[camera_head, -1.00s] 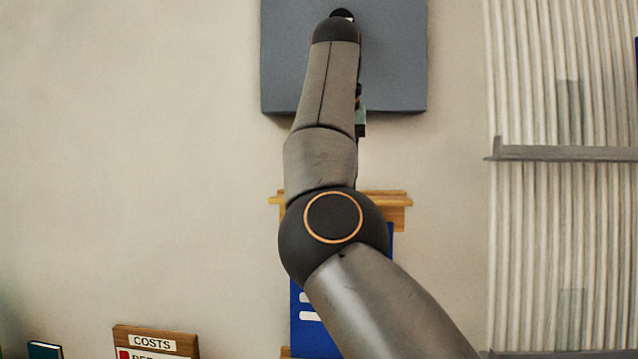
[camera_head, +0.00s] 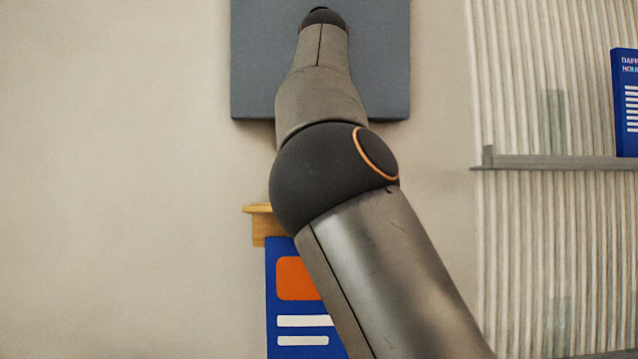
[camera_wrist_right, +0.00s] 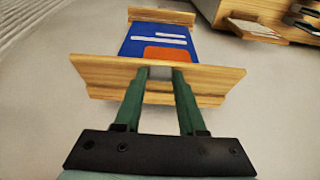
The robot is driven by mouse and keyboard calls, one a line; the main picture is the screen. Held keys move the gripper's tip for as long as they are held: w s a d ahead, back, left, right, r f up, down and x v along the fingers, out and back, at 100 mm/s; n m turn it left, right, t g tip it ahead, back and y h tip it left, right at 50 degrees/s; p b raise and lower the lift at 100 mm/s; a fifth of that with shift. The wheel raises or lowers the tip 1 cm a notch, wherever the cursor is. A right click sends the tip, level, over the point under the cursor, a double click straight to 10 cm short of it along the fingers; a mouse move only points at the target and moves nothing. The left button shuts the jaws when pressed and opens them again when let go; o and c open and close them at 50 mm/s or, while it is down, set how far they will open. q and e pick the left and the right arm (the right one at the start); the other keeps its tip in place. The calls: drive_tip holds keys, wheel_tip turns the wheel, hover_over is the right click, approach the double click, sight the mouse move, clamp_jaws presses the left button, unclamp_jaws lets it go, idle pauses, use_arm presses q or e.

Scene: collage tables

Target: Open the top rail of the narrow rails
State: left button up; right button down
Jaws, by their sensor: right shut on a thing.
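The top rail of the narrow rails is a light wooden bar (camera_wrist_right: 105,72) close in front of my right gripper (camera_wrist_right: 162,72) in the wrist view. Its left end (camera_head: 262,225) also shows in the head view; my right arm covers the rest. The green fingers reach the rail near its middle and are shut on it, with a small gap between them. A blue poster (camera_wrist_right: 135,45) with an orange block and white bars hangs from it. The bottom rail (camera_wrist_right: 165,16) is at the poster's far end. My right gripper is hidden in the head view. My left gripper is not in view.
A grey panel (camera_head: 255,60) is on the wall above. A grey ledge (camera_head: 560,162) crosses a ribbed panel at right, with a blue card (camera_head: 626,100) on it. Wooden furniture (camera_wrist_right: 260,12) shows at upper right in the wrist view. The wall at left is clear.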

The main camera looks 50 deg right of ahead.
drive_tip(key=shift+c, duration=2.4)
unclamp_jaws()
drive_tip(key=shift+f, duration=0.1)
